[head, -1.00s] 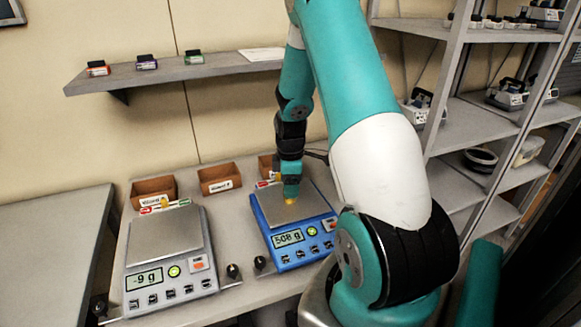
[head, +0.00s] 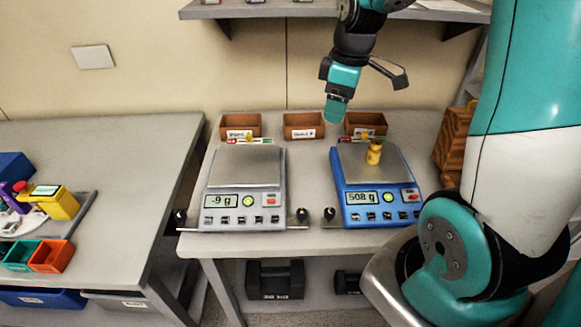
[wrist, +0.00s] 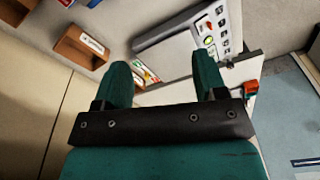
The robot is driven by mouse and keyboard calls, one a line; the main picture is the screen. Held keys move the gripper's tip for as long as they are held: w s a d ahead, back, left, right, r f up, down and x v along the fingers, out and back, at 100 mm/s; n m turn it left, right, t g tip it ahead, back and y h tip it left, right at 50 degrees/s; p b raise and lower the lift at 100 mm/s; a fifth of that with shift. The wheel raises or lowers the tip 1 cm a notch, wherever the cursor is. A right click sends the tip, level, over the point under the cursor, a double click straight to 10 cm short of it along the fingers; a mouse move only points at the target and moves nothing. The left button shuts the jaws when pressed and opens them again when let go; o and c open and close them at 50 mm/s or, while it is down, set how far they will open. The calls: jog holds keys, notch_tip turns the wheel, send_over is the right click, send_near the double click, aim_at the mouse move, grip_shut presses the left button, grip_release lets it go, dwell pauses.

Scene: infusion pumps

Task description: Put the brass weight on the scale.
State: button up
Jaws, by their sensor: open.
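The brass weight (head: 374,152) stands upright on the metal pan of the blue scale (head: 347,165), whose display reads 508 g. A grey scale (head: 244,167) to its left has a bare pan and reads -9 g. My gripper (head: 334,116) is raised above and behind the blue scale, apart from the weight, with nothing in it. In the wrist view my gripper (wrist: 160,80) has its two teal fingers spread, with the grey scale (wrist: 185,50) beyond them. The brass weight is not seen in the wrist view.
Brown bins (head: 303,126) line the back of the table, with small labelled items before some of them. Dark knobs (head: 302,214) stand between the scales. A wooden rack (head: 453,138) is at the right. A shelf (head: 270,10) hangs above.

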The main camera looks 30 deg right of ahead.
jog(key=s+a+r+y, duration=0.1)
jog(key=s+a+r, duration=0.1)
jog(key=s+a, duration=0.6)
jog(key=s+a+r+g+y, duration=0.1)
jog(key=s+a+r+y, duration=0.1)
jog(key=s+a, duration=0.7)
jog(key=a+r, duration=0.1)
jog(key=a, duration=0.6)
jog(key=shift+r+m, duration=0.2)
jog(key=shift+m, duration=0.2)
